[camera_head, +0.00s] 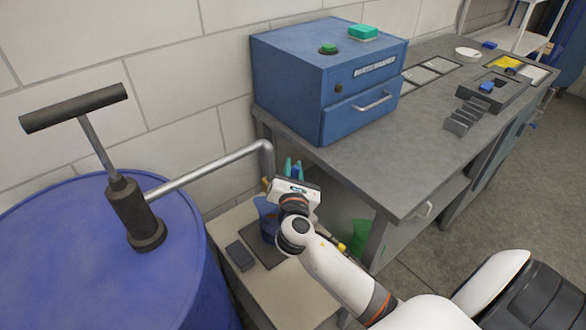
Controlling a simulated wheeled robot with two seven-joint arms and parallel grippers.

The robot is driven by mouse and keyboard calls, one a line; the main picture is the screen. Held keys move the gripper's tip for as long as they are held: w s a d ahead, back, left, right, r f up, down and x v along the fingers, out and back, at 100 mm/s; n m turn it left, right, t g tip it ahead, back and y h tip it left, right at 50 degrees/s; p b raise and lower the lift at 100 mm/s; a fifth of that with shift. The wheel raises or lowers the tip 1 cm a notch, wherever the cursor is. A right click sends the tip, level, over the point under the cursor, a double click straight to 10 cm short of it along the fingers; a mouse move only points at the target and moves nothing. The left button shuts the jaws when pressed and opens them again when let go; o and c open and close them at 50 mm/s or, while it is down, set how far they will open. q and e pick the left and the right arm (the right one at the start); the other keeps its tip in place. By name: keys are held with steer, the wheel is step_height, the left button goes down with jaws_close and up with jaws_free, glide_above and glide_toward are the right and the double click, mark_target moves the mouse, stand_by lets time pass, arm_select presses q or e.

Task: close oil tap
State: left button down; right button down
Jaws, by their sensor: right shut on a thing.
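A blue oil drum (60,265) stands at the left with a dark hand pump (134,212) on top. A grey metal pipe (212,166) runs right from the pump and bends down at its end. The oil tap (266,183) is at this lower end, small and mostly hidden. My right gripper (292,168) is beside the pipe's end, its teal fingers shut on the oil tap; my gripper's body hides the exact contact. A blue jug (267,212) stands below the pipe's end, partly behind my right gripper. My left gripper is out of view.
The jug stands on a low beige stand with a dark plate and a small dark block (239,255). A grey workbench (385,150) to the right bears a blue machine (290,85) and trays. The wall is close behind. Floor at lower right is open.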

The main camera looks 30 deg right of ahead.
steer(key=shift+d+m+p, duration=0.15)
steer(key=shift+m+p, duration=0.15)
steer(key=shift+p, duration=0.45)
step_height(320, 180, down, 7)
steer(key=d+m+g+y+p, duration=0.2)
steer(key=m+g+y+p, duration=0.2)
steer(key=p, duration=1.1)
steer(key=shift+d+r+m+y, duration=0.15)
steer(key=shift+r+m+y, duration=0.05)
steer(key=shift+m+y, duration=1.1)
steer(key=c, duration=1.3)
jaws_free()
steer(key=shift+w, duration=0.1)
steer(key=shift+c, duration=0.2)
steer(key=v, duration=1.2)
